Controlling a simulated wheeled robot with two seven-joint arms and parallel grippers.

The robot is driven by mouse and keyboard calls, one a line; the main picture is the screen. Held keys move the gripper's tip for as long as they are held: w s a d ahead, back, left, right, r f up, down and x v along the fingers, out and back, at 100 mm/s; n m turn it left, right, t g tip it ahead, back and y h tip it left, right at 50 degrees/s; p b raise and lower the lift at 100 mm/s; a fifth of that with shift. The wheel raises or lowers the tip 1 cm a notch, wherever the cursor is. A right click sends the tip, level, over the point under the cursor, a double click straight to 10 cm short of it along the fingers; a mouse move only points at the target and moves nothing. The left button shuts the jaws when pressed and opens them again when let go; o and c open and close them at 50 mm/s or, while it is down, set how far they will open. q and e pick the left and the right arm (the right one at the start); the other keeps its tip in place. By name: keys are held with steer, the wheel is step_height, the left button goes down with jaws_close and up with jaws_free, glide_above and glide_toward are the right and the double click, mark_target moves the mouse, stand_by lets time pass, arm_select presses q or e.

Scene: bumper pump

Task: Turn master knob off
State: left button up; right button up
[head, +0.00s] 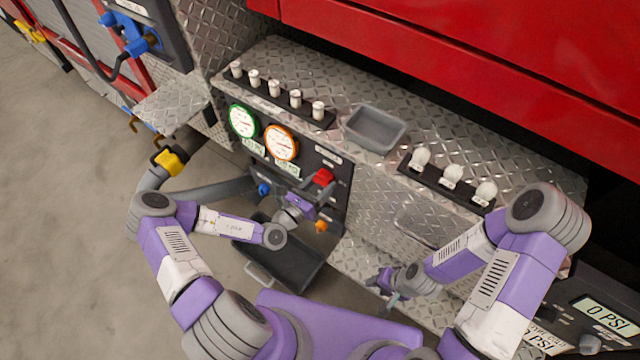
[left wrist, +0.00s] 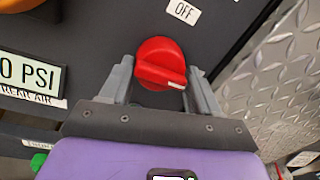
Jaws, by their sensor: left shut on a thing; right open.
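The red master knob (head: 322,178) is on the dark panel at the bumper's front. In the left wrist view the knob (left wrist: 158,62) lies between the two grey fingers. Its white mark points to the right and slightly down, away from the OFF label (left wrist: 183,11) above it. My left gripper (head: 313,190) is shut on the knob; it fills much of the left wrist view (left wrist: 160,88). My right gripper (head: 382,286) is open and empty, low in front of the bumper and apart from the panel.
A green-ringed gauge (head: 242,121) and an orange-ringed gauge (head: 281,142) sit left of the knob. A grey tray (head: 375,129) is on the diamond-plate top, with rows of white knobs beside it. A dark bin (head: 290,262) stands below the panel. Open floor lies to the left.

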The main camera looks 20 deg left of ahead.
arm_select(q)
steer(key=shift+a+r+n+p, duration=0.1)
steer(key=shift+n+p, duration=0.5)
steer(key=shift+p, duration=0.2)
steer(key=n+p, duration=0.5)
steer(key=shift+n+t, duration=0.3)
steer(key=shift+n, duration=0.1)
steer(key=n+p, duration=0.1)
steer(key=n, duration=0.2)
steer(key=shift+s+p, duration=0.1)
steer(key=shift+p, duration=0.2)
steer(key=n, duration=0.2)
steer(key=shift+d+n+y+p, duration=0.2)
steer(key=shift+n+y+p, duration=0.1)
steer(key=shift+n+p, duration=0.1)
steer(key=n, duration=0.3)
steer(key=n+p, duration=0.1)
steer(key=n, duration=0.2)
steer(key=shift+s+d+t+y, duration=0.1)
steer(key=shift+t+y, duration=0.2)
steer(key=o, duration=0.8)
steer(key=shift+d, duration=0.1)
steer(key=shift+o, duration=0.8)
steer(key=shift+r, duration=0.1)
